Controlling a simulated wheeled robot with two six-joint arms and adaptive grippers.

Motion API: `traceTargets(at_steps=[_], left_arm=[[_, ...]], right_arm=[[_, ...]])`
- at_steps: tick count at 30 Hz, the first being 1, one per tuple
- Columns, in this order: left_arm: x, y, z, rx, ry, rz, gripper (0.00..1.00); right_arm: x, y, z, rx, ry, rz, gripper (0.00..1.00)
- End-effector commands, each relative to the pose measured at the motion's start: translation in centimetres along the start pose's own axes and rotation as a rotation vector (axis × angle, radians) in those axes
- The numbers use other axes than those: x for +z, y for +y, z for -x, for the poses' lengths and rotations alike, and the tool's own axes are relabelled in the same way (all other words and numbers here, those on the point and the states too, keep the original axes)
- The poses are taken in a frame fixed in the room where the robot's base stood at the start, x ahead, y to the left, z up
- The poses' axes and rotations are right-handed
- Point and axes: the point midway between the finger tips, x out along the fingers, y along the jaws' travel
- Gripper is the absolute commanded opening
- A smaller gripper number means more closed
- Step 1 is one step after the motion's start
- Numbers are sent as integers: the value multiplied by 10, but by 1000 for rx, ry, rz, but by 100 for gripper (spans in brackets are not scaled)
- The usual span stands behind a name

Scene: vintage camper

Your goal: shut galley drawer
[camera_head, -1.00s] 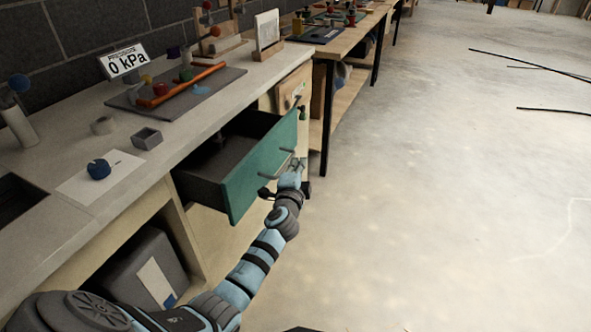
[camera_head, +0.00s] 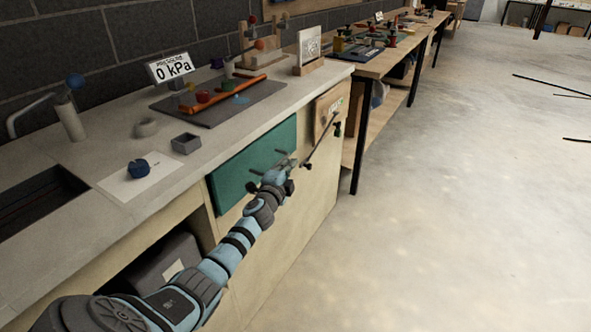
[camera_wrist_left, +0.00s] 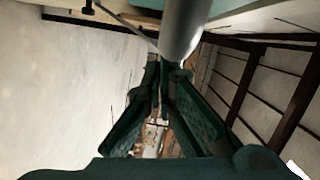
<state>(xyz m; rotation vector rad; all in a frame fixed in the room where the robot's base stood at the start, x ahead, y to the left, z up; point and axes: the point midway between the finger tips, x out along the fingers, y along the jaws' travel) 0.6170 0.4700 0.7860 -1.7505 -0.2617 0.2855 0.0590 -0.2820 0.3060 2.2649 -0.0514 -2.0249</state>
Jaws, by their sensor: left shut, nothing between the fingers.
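The galley drawer has a teal front (camera_head: 240,168) below the worktop in the head view. The front sits about flush with the cabinet face, and no drawer interior shows. A thin bar handle (camera_head: 284,158) is on the front, partly behind my gripper. My left gripper (camera_head: 279,172) is shut and empty at the handle side of the front. In the left wrist view its dark fingers (camera_wrist_left: 163,90) are together just below a grey bar (camera_wrist_left: 182,28); whether they touch it I cannot tell. My right gripper is not in view.
The worktop (camera_head: 215,158) carries a blue knob-like piece (camera_head: 138,168) on paper, a small grey box (camera_head: 186,143) and a mat with an orange bar. A thin dark rod (camera_head: 325,128) slants by a wooden panel right of the drawer. Open floor lies to the right.

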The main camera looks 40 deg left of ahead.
Motion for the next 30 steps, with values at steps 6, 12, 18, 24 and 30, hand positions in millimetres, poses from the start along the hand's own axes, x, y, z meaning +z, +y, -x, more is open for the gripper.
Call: traceTargets(at_steps=[6,12,18,24,30], left_arm=[[3,-1,-1,0,-2,0,0],[3,-1,-1,0,-2,0,0],[-4,-2,1,0,0,0,0],[-44,-3,10,1,8,3,0],[-42,-3,73,2,8,-3,0]], right_arm=[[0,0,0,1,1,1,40],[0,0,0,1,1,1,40],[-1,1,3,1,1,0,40],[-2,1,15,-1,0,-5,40],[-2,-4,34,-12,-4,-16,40]])
